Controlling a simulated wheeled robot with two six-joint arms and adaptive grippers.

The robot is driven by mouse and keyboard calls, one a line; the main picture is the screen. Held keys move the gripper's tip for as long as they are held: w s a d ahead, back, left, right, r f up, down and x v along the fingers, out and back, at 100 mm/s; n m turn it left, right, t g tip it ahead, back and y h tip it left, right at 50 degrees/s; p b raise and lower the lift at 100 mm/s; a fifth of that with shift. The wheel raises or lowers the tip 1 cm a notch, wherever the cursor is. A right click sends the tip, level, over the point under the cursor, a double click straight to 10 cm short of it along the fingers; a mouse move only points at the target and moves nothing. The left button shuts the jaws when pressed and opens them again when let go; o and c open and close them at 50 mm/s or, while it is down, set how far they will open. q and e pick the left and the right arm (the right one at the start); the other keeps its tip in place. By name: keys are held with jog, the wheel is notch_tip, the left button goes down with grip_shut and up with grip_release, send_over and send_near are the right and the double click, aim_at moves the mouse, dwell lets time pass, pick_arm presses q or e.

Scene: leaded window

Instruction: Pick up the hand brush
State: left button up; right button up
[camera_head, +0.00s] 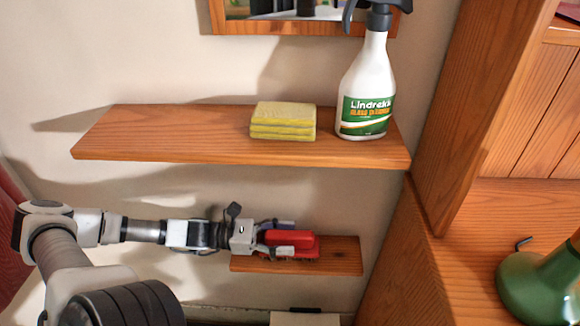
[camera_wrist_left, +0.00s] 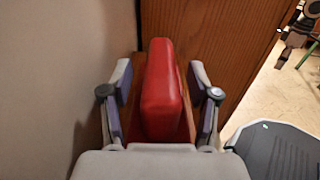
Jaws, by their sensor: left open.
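The red hand brush (camera_head: 293,240) lies on the small lower wooden shelf (camera_head: 340,258) against the wall. My left gripper (camera_head: 275,236) comes in from the left at shelf height. In the left wrist view the red brush (camera_wrist_left: 161,92) stands between the two open fingers of the left gripper (camera_wrist_left: 160,105), with a narrow gap showing on each side. Its lower part is hidden behind the gripper's body. My right gripper is in neither view.
Above is a longer wooden shelf (camera_head: 200,146) with a yellow sponge (camera_head: 283,121) and a white spray bottle (camera_head: 367,88). A wooden panel (camera_head: 470,120) rises at the right. A green object (camera_head: 535,288) stands on the wooden surface at the lower right.

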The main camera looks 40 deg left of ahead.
pick_arm(q)
jog(key=shift+w+d+f, duration=0.15)
jog(key=shift+w+d, duration=0.2)
jog(key=shift+d, duration=0.05)
grip_shut()
jog(key=shift+r, duration=0.2)
